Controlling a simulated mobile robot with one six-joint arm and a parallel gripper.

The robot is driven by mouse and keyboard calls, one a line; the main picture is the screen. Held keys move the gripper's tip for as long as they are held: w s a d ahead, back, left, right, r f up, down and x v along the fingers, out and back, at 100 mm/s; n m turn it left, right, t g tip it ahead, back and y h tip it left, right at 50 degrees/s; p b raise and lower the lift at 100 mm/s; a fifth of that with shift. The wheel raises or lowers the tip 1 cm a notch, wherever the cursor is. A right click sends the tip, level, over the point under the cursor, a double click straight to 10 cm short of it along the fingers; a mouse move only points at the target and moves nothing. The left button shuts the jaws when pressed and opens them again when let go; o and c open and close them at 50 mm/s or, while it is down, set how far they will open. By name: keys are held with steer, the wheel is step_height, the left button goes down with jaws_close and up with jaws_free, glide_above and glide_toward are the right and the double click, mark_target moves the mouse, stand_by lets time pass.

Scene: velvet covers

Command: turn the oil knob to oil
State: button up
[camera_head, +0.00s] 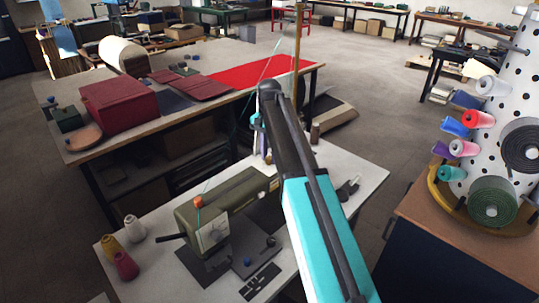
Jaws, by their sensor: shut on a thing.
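An olive-green sewing machine (230,203) stands on a white-topped table (349,166). The oil knob cannot be made out, and its setting cannot be read. My arm reaches from the lower right over the table and bends down at its far end. My gripper (267,158) is small in the picture, low behind the arm near the machine's far right end. It is shut on what seems to be the oil knob; the fingertips and the held part are not clear.
Several thread cones (124,263) stand left of the machine. A dark tool (348,189) lies to its right. A cutting table (215,82) with red cloth (265,72) stands behind. At right, a dotted spool stand (500,95) rises from a brown-topped cabinet (428,217).

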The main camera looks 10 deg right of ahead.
mark_target(269, 157)
steer(key=n, duration=0.4)
steer(key=shift+w, duration=0.1)
steer(key=n, duration=0.4)
steer(key=shift+n+b, duration=0.35)
steer(key=shift+n, duration=0.05)
steer(key=n, duration=0.4)
steer(key=shift+r+n, duration=0.1)
steer(key=shift+n, duration=1.9)
steer(key=o, duration=1.1)
steer(key=shift+c, duration=0.2)
step_height(269, 157, up, 14)
steer(key=b, duration=0.4)
